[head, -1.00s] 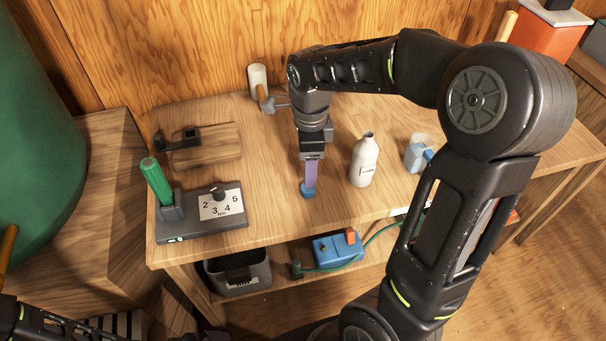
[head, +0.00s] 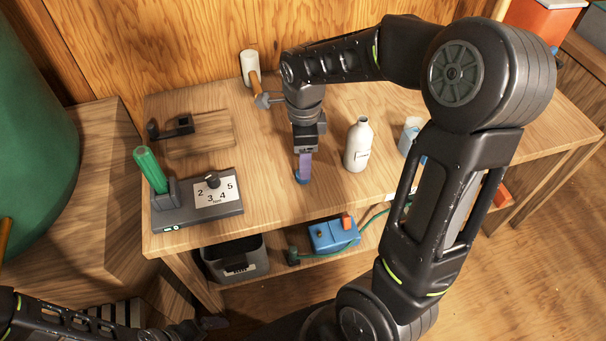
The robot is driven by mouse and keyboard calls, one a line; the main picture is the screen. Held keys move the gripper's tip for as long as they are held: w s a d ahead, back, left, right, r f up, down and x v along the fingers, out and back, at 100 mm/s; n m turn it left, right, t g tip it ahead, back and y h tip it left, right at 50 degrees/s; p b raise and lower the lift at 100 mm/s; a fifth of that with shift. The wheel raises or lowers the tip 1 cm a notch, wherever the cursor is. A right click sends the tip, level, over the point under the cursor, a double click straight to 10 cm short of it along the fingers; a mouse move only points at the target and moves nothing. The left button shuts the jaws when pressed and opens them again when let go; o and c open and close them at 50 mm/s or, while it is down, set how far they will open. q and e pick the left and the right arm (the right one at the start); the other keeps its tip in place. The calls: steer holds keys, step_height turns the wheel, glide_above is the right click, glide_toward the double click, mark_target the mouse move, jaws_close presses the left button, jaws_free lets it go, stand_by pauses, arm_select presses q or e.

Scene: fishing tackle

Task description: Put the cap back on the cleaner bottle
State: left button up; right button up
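The white cleaner bottle (head: 357,147) stands upright on the workbench, its narrow neck bare. My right gripper (head: 304,168) points straight down just left of the bottle, apart from it. A round blue cap (head: 301,180) shows at its purple fingertips, low over or on the bench top. The fingers partly cover the cap, so I cannot tell whether they are closed on it. My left arm enters at the bottom left; its gripper (head: 208,323) is a dark shape in front of the bench, and its fingers are not clear.
A grey device (head: 235,208) with a numbered dial and green handle (head: 150,168) sits at the bench's left front. Behind it are a wooden board (head: 205,140) and a mallet (head: 250,70). A light blue container (head: 409,135) stands right of the bottle. A bin (head: 240,262) and blue box (head: 333,233) sit below.

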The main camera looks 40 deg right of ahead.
steer(key=shift+w+d+f, duration=0.1)
steer(key=shift+d+f, duration=0.05)
steer(key=shift+f, duration=2.5)
steer(key=shift+c, duration=0.6)
jaws_close()
